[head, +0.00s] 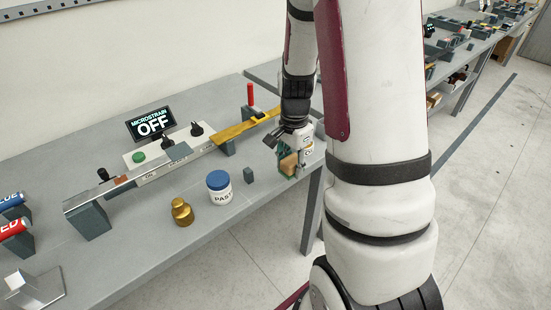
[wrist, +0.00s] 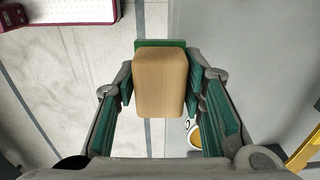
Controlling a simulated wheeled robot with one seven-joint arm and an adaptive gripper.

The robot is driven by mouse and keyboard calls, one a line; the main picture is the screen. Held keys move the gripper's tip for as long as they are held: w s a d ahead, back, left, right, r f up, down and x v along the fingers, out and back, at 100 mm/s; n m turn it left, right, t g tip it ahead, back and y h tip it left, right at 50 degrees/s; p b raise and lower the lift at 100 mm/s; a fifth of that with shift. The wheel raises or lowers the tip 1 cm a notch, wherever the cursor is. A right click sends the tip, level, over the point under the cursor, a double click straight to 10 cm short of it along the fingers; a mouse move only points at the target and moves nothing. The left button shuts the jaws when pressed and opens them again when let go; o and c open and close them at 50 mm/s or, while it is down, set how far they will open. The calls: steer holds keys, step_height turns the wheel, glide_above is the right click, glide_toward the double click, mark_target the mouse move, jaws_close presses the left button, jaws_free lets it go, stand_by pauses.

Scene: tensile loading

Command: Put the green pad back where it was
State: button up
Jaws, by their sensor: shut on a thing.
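The green pad (wrist: 150,43) shows as a green edge at the far end of a tan wooden block (wrist: 160,80) in the wrist view. My gripper (wrist: 160,92) is shut on this block, with a finger on each side. In the head view my gripper (head: 291,158) is at the right front edge of the table, and the tan block (head: 288,165) shows between its fingers. The pad's underside is hidden. Whether the pad touches anything below cannot be told.
The grey table (head: 130,255) holds a PASTE jar (head: 220,190), a brass weight (head: 182,212), a small dark block (head: 249,175) and a long metal bar on supports (head: 150,172). An OFF display (head: 151,123) stands behind. Floor (head: 480,200) lies beyond the table's right edge.

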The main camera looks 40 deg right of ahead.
steer(key=w, duration=0.5)
steer(key=w+d, duration=0.1)
steer(key=w, duration=0.2)
steer(key=shift+w+f, duration=0.15)
steer(key=shift+f, duration=2)
steer(key=shift+f, duration=0.1)
steer(key=o, duration=1.3)
